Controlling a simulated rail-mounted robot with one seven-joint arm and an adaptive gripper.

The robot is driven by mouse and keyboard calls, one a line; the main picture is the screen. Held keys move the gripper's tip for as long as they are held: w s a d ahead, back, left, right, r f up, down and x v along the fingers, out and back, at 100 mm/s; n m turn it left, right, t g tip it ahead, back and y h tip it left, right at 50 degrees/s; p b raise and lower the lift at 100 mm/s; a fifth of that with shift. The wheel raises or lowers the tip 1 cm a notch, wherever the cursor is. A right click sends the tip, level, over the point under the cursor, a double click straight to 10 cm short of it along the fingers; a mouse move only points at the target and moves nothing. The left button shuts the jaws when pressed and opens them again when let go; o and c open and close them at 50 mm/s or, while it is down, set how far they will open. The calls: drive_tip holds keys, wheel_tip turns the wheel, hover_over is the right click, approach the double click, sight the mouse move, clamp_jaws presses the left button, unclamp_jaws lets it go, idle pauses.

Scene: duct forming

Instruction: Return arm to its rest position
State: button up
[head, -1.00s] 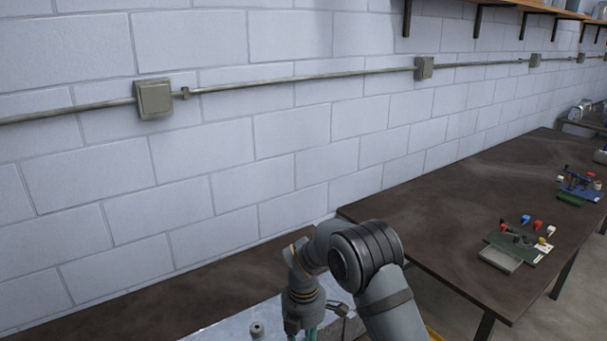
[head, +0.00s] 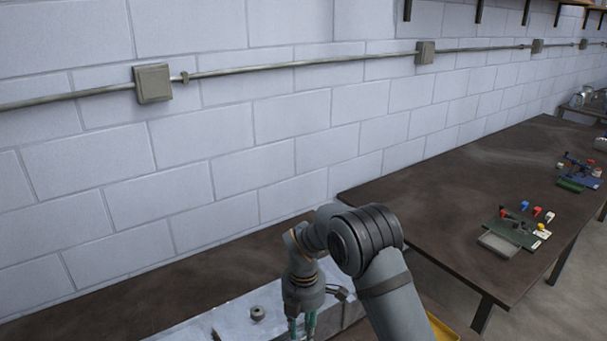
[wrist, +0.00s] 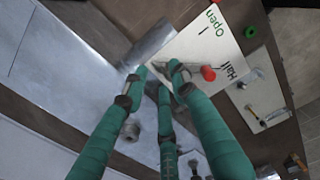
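My arm is bent at the lower middle of the head view, its wrist pointing down over a pale metal surface (head: 240,303) on the near bench. My gripper (head: 302,335) has teal fingers, cut off by the bottom edge there. In the wrist view my gripper (wrist: 158,78) shows three teal fingers with gaps between the tips and nothing held. Whether the fingertips touch anything is unclear.
A small round grey fitting (head: 257,313) is on the metal surface, left of my gripper. A second dark table (head: 440,215) stands right, holding a small green-based fixture (head: 515,230) and coloured blocks. A block wall with conduit (head: 300,70) runs behind. Air above the bench looks clear.

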drive_tip(key=shift+f, duration=0.8)
drive_tip(key=m, duration=0.8)
drive_tip(key=shift+d+r, duration=0.1)
drive_tip(key=m, duration=0.6)
drive_tip(key=shift+d, duration=0.1)
